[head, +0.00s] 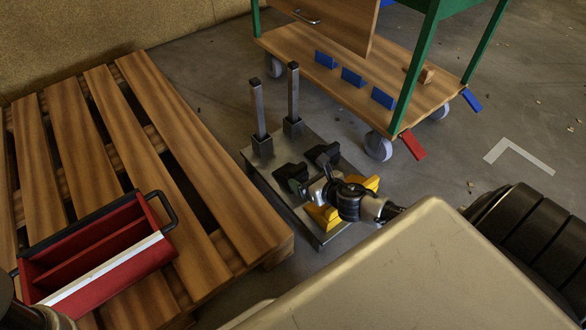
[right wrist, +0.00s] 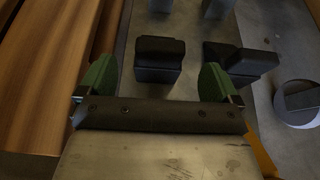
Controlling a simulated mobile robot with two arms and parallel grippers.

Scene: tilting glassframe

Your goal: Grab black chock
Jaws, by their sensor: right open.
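Two black chocks stand on the grey metal plate (head: 258,180) in the head view. The nearer black chock (head: 291,176) is beside my right gripper (head: 312,189); the other black chock (head: 322,152) is farther back to the right. In the right wrist view the right gripper (right wrist: 158,82) is open, with green fingertips spread wide. One black chock (right wrist: 160,58) shows ahead, between the fingertips in the picture. No hold on either chock shows. My left gripper is out of view.
Yellow chocks (head: 322,216) sit on the plate close to my right wrist. Two metal posts (head: 293,95) rise from its far part. A wooden pallet (head: 190,130) with a red toolbox (head: 85,255) is left. A wheeled cart (head: 335,80) stands behind.

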